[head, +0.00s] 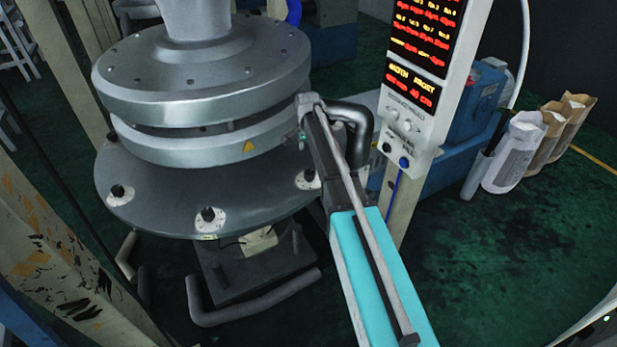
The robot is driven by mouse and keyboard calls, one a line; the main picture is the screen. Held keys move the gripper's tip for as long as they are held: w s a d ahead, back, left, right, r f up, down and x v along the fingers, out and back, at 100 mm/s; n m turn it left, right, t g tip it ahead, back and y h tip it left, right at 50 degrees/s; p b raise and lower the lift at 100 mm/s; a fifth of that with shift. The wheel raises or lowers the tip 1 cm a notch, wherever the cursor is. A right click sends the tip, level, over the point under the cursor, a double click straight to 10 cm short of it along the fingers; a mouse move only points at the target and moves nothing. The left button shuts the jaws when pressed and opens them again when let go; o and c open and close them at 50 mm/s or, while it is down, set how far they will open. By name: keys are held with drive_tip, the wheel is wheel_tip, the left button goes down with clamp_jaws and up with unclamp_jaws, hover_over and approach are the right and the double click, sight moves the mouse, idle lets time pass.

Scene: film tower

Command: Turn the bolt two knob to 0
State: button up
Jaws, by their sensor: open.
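Three black knobs on pale round dials show on the wide grey disc (150,215) of the round metal machine. One knob (117,191) is at the left edge, one knob (208,214) is at the front, and one knob (309,175) is at the right. The dial marks and labels are too small to read, so I cannot tell which is bolt two or where each points. The right dial is partly covered by a long dark and teal beam. My gripper is not in view, and nothing is seen touching the knobs.
The teal beam (375,265) slants from the bottom right up to the machine. A display panel (415,85) with red and yellow text stands at the right on a post. A worn cream frame (50,250) is at the left. Bent grey pipes (255,305) lie below the disc.

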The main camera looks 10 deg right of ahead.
sight(309, 172)
drive_tip(key=shift+s+f+b, duration=0.15)
drive_tip(key=shift+f+b, duration=4.35)
drive_tip(key=shift+f, duration=0.25)
drive_tip(key=c, duration=1.1)
drive_tip(key=shift+c, duration=0.2)
